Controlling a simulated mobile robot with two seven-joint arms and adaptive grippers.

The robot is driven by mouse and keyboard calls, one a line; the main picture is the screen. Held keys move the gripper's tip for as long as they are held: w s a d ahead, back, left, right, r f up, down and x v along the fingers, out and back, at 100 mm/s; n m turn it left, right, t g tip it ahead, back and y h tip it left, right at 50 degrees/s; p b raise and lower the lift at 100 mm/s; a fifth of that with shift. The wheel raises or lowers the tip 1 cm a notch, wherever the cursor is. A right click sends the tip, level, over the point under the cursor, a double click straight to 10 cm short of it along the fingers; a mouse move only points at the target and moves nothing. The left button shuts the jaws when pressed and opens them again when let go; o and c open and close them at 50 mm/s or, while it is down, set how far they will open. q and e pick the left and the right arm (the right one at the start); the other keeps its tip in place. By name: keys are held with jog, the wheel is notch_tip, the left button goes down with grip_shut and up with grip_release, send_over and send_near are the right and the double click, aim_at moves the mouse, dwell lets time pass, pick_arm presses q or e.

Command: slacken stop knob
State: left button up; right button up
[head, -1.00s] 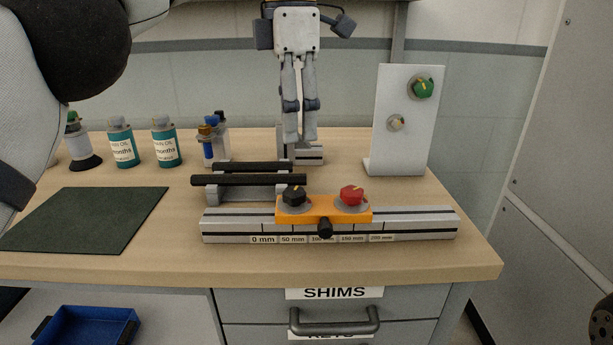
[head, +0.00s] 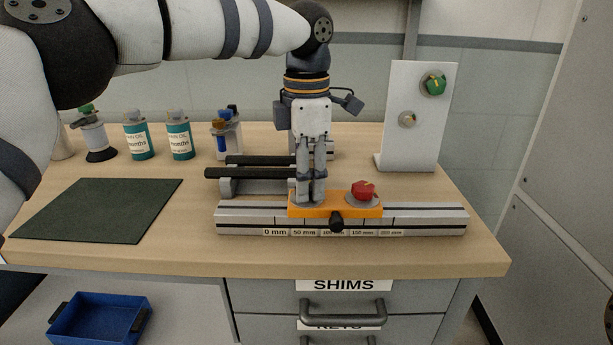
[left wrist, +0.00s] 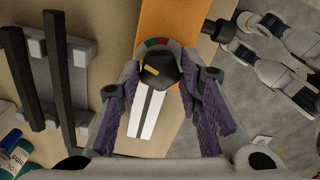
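The orange stop block (head: 334,209) sits on the grey slotted rail (head: 430,217). A red knob (head: 364,190) stands on its right part, and a black knob (head: 337,222) sticks out of its front. Another black knob with a yellow mark (left wrist: 161,70) is on its left part; in the head view my gripper hides it. My left gripper (head: 311,198) points down over that knob. In the left wrist view its fingers (left wrist: 161,88) are spread either side of the knob, with gaps showing. Pale and dark parts at the upper right there may be my right arm.
Two black bars (head: 250,173) on grey supports lie behind the rail. An upright white panel (head: 425,125) with a green knob (head: 433,84) stands at the back right. Teal bottles (head: 180,140) stand at the back left. A dark green mat (head: 95,210) lies left.

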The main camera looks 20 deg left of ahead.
pick_arm(q)
jog(key=shift+c, duration=0.8)
pick_arm(e)
jog(key=shift+w+r, duration=0.1)
pick_arm(q)
jog(key=n, duration=0.1)
jog(key=n+p, duration=0.1)
jog(key=shift+r+n, duration=0.2)
jog(key=shift+n, duration=0.1)
jog(key=shift+f+n+p, duration=0.15)
jog(key=shift+n+p, duration=0.4)
jog(key=shift+n, duration=1.45)
pick_arm(e)
jog(key=shift+w+r+t, duration=0.6)
jog(key=shift+w+r, duration=0.65)
jog(key=shift+w, duration=0.05)
pick_arm(q)
jog(key=o, duration=1.2)
jog(key=shift+c, duration=0.2)
